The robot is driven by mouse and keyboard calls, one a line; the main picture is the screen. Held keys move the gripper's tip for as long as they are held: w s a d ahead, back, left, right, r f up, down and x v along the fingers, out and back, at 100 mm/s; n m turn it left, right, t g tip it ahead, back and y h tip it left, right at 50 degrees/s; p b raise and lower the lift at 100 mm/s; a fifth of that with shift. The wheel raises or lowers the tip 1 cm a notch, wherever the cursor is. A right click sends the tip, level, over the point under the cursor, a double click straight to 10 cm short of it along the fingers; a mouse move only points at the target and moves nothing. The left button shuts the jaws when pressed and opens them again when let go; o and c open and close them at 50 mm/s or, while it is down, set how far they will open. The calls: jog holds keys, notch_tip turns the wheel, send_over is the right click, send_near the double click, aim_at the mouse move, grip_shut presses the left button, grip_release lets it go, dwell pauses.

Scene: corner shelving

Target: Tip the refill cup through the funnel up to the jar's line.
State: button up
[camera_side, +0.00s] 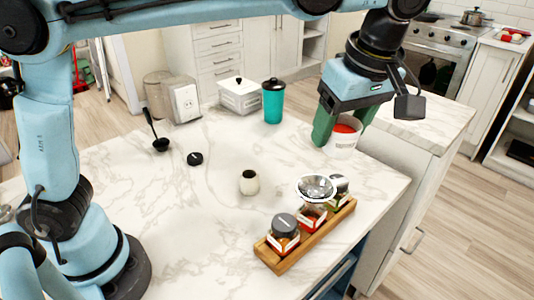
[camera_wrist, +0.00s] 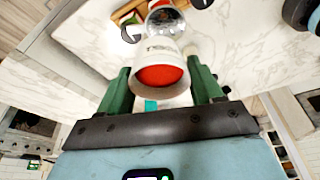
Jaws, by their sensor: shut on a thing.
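The refill cup (camera_side: 343,150) is white with red contents. My gripper (camera_side: 343,131) is shut on it, green fingers on either side, near the counter's far right edge. The cup looks roughly upright; its height above the counter is hard to tell. In the wrist view the cup (camera_wrist: 160,98) sits between the fingers, its red contents visible. The shiny funnel (camera_side: 316,187) sits on the middle jar (camera_side: 311,216) in the wooden rack (camera_side: 318,236), apart from the cup. The funnel also shows beyond the cup in the wrist view (camera_wrist: 165,22). The jar's line cannot be made out.
Dark-lidded jars stand at the rack's near end (camera_side: 284,232) and far end (camera_side: 340,188). A small white pot (camera_side: 249,183), black lid (camera_side: 195,158), black ladle (camera_side: 160,144), teal canister (camera_side: 273,103) and white box (camera_side: 240,96) stand on the counter. Its middle is mostly clear.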

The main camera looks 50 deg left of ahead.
aim_at(342, 151)
jog(key=shift+s+d+n, duration=0.2)
jog(key=shift+d+n, duration=0.4)
jog(key=shift+d, duration=0.05)
jog(key=x, duration=0.4)
jog(key=shift+s+d+f, duration=0.1)
jog(key=shift+s+d, duration=0.05)
jog(key=shift+d, duration=0.25)
notch_tip(342, 151, down, 3)
jog(key=h, duration=0.2)
jog(key=shift+a+f+h, duration=0.15)
jog(key=shift+h, duration=0.25)
jog(key=shift+h, duration=0.4)
